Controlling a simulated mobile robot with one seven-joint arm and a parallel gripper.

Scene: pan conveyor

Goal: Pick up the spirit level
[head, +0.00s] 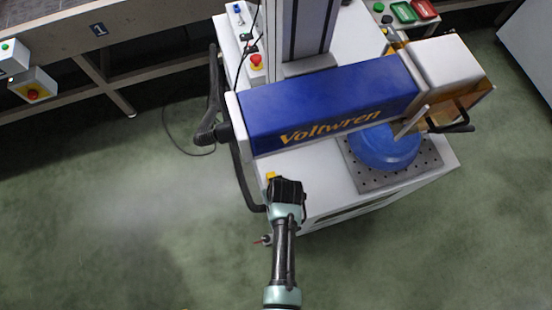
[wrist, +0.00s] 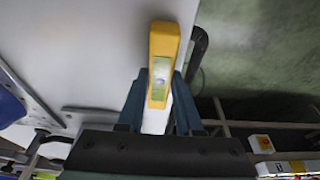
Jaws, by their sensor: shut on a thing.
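The yellow spirit level (wrist: 163,50) stands out between the two dark fingers of my gripper (wrist: 160,88) in the wrist view. Its pale greenish vial window faces the camera. My gripper is shut on it, with one finger on each side. In the head view only a small yellow end of the level (head: 270,176) shows past my gripper (head: 273,182), by the left edge of the white machine cabinet. The rest is hidden by my wrist. I cannot tell whether the level touches the cabinet top.
The white cabinet (head: 315,182) carries a blue Voltwren marking machine (head: 330,100) and a blue round pan (head: 385,150) on a perforated plate. A black hose (head: 243,180) runs down its left side. A conveyor (head: 110,35) stands at the back left.

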